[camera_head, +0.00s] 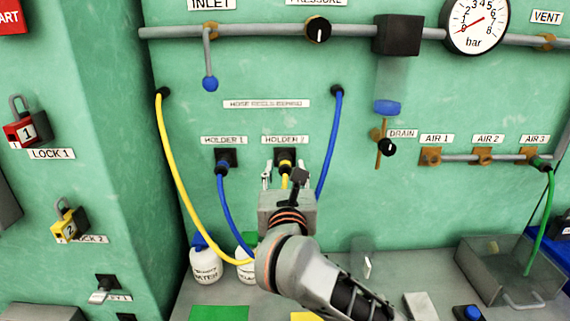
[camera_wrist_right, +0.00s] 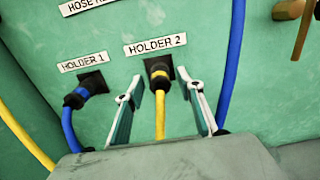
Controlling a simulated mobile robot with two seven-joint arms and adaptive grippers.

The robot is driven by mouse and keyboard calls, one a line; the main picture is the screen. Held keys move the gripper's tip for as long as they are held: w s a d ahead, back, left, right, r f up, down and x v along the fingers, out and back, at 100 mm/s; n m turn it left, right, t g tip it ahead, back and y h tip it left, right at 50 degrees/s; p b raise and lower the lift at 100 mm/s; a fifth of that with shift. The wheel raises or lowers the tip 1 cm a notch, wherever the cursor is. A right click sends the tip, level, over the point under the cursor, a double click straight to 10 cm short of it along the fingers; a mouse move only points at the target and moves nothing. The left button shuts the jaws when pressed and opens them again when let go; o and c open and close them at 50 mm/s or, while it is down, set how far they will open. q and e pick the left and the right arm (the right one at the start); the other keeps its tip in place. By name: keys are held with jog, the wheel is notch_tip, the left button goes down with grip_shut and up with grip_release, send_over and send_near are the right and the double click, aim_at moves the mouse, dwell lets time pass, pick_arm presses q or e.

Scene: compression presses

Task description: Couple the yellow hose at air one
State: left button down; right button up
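The yellow hose (camera_head: 174,156) hangs from a wall outlet at upper left and loops up to Holder 2. Its yellow-banded black end (camera_wrist_right: 158,76) sits in the Holder 2 socket. My right gripper (camera_head: 282,174) is in front of Holder 2. In the right wrist view its two fingers (camera_wrist_right: 162,95) stand open, one on each side of the hose end, apart from it. The Air 1 port (camera_head: 431,156) is a brass fitting on the pipe to the right, with nothing on it. My left gripper is not in view.
The blue hose (camera_head: 228,206) ends in Holder 1 and hangs down close on both sides of Holder 2. A green hose (camera_head: 549,205) is on Air 3. Air 2 (camera_head: 481,156) is bare. A drain valve (camera_head: 384,147) sits left of Air 1. A clear bin (camera_head: 511,270) stands below.

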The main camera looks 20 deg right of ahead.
aim_at(285, 176)
grip_shut()
jog(key=shift+p+v, duration=0.65)
jog(key=shift+v, duration=1.15)
dwell(0.4)
jog(key=shift+s+a+r, duration=0.1)
jog(key=shift+s+a, duration=0.1)
jog(key=shift+s, duration=0.45)
jog(key=shift+p+v, duration=0.5)
jog(key=shift+v, duration=0.7)
